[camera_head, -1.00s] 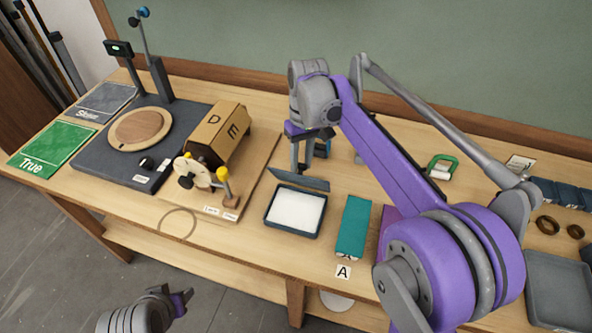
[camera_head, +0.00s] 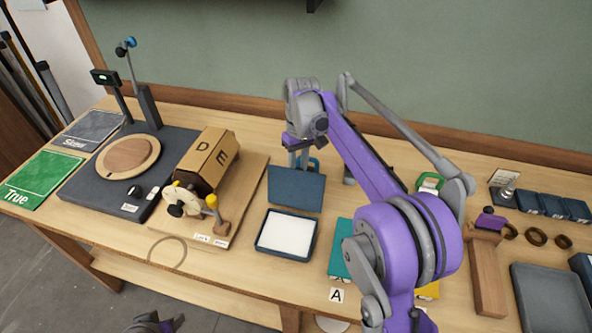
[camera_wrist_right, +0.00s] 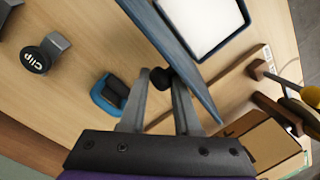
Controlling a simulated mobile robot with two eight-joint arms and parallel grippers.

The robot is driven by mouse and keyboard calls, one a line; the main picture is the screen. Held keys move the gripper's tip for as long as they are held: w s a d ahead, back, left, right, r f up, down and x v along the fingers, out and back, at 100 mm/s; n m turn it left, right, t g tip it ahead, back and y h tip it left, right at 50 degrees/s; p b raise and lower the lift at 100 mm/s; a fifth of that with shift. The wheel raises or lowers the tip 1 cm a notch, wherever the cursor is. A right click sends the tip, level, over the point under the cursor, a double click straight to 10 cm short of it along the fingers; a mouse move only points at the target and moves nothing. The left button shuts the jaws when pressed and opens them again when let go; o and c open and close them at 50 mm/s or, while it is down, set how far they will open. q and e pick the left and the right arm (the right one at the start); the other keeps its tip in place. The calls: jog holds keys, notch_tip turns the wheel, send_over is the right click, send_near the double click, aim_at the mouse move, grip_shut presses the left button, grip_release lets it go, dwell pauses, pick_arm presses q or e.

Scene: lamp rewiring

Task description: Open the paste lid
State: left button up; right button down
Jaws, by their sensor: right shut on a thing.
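The paste box (camera_head: 262,250) is a dark blue tray with white content, open on top, near the middle of the table. Its blue lid (camera_head: 297,188) stands raised at the tray's back edge. The lid also shows in the right wrist view (camera_wrist_right: 186,52), edge-on beside the white content. My right gripper (camera_head: 298,163) is behind the lid. In the wrist view its fingers (camera_wrist_right: 162,85) are shut on the lid's black knob (camera_wrist_right: 161,77). Only a small part of my left gripper (camera_head: 165,325) shows at the bottom edge, low in front of the table.
A blue object (camera_wrist_right: 110,95) and a clip (camera_wrist_right: 36,57) lie behind the lid.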

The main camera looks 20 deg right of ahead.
jog(key=shift+d, duration=0.25)
jog(key=c, duration=1.1)
grip_release()
jog(key=o, duration=0.5)
jog(key=shift+s+d, duration=0.1)
jog(key=shift+d, duration=0.05)
jog(key=shift+a+r, duration=0.2)
jog(key=shift+r, duration=0.05)
jog(key=r, duration=0.3)
jog(key=w+r, duration=0.1)
jog(key=r, duration=0.3)
jog(key=d+r+p, duration=0.1)
jog(key=r, duration=0.2)
jog(key=shift+w+r, duration=0.15)
